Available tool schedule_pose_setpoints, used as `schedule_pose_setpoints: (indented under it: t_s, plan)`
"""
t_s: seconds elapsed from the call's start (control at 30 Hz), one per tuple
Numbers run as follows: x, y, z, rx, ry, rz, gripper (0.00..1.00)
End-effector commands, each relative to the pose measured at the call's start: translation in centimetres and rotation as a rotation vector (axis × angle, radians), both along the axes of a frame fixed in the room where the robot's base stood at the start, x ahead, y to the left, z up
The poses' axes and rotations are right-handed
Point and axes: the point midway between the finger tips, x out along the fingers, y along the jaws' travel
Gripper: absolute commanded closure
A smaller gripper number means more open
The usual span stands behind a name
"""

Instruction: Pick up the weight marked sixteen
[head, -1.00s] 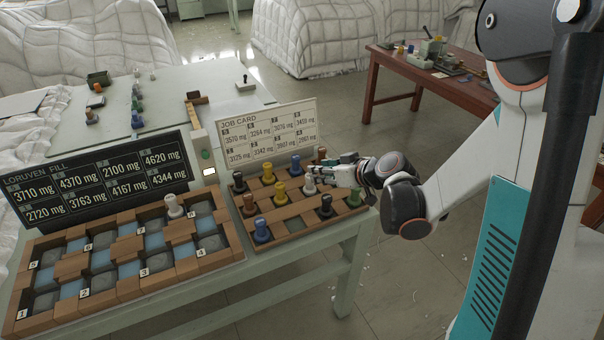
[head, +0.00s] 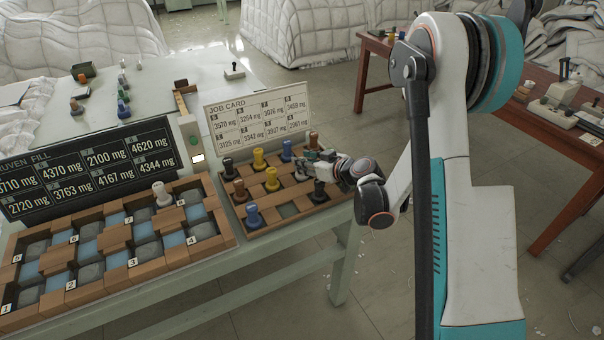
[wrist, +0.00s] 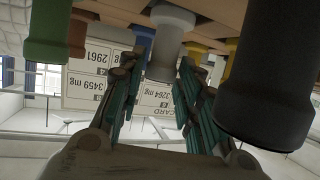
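No marking of sixteen is readable on any weight. Knobbed weights in blue, yellow, brown, black and pale grey stand in a wooden tray (head: 285,222) below the job card. My gripper (head: 312,157) reaches into the tray's right side from the right and partly hides some weights. In the wrist view, which looks upside down, my gripper (wrist: 158,72) has its two fingers apart, with a pale grey weight (wrist: 170,45) between or just beyond them. I cannot tell whether they touch it. That grey weight is partly hidden in the head view (head: 301,170).
A black weight (wrist: 265,80) stands close on the right in the wrist view. The job card (head: 262,122) stands behind the tray. A wooden board with numbered cells (head: 120,290) lies left, holding one pale weight (head: 162,194). A red-brown table (head: 535,150) is at the right.

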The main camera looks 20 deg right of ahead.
Motion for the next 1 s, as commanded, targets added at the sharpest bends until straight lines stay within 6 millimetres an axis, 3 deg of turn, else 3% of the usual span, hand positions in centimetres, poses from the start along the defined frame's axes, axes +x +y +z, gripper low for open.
schedule_pose_setpoints:
  t_s: [0.27,0.6,0.83,0.97,1.0]
  plan:
    - [1.3,0.7,-0.6,0.000,-0.001,0.001,0.68]
    - [4.8,2.6,-2.4,-0.001,0.000,0.000,0.68]
    - [5.0,2.7,-2.3,0.000,0.000,0.000,0.68]
    - [5.0,2.7,-2.3,0.000,0.000,0.000,0.97]
    - [5.0,2.7,-2.3,0.000,0.000,0.000,1.00]
